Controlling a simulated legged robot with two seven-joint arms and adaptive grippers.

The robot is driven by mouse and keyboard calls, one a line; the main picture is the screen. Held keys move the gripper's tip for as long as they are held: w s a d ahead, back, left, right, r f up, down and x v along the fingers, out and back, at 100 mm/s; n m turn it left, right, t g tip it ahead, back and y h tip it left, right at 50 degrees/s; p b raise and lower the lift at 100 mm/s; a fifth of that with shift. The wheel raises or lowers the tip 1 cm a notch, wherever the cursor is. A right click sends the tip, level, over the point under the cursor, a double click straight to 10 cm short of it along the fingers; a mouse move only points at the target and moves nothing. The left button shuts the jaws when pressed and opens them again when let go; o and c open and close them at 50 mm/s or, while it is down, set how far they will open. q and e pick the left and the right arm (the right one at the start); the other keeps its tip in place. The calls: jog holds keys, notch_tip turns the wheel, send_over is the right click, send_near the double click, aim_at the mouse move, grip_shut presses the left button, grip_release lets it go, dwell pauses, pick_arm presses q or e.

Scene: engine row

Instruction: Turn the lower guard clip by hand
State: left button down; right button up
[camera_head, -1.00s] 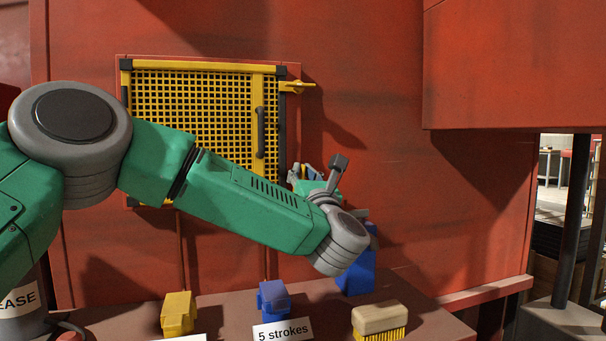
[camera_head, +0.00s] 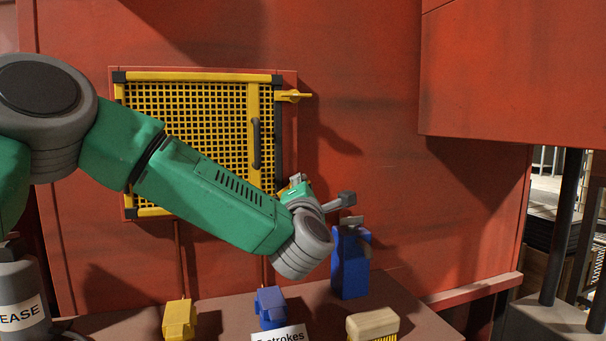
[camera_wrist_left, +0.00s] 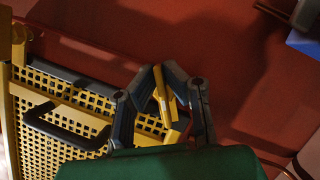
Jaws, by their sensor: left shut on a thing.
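The yellow mesh guard (camera_head: 190,120) with a dark handle (camera_head: 256,143) is shut against the red wall. Its upper yellow clip (camera_head: 292,96) sticks out level to the right of the frame. The lower guard clip (camera_wrist_left: 161,94) is a small yellow bar between the fingers of my left gripper (camera_wrist_left: 164,80) in the left wrist view. The gripper is shut on it, at the guard's lower right corner. In the head view my own wrist and forearm hide most of the gripper and the clip. My right gripper is in neither view.
On the bench below stand a yellow block (camera_head: 179,319), a blue block (camera_head: 270,306), a brush (camera_head: 373,324) and a blue bottle (camera_head: 350,262) just right of my wrist. A red box (camera_head: 515,70) juts out at upper right. The wall between is clear.

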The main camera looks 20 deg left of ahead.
pick_arm(q)
jog(key=m+p, duration=0.1)
jog(key=m+g+h+p, duration=0.1)
jog(key=m+p, duration=0.1)
jog(key=f+m+p, duration=0.1)
jog(key=m+p, duration=0.1)
jog(key=shift+d+g+h, duration=0.25)
jog(key=shift+g+h, duration=0.05)
jog(key=shift+g, duration=0.1)
jog(key=shift+s+f+m+g+p, duration=0.1)
jog(key=shift+f+m+g+p, duration=0.25)
jog(key=shift+m+p, duration=0.55)
jog(key=c, duration=1.8)
grip_release()
jog(key=shift+c, duration=0.2)
jog(key=shift+o, duration=0.7)
jog(key=shift+r, duration=0.15)
jog(key=shift+r, duration=0.1)
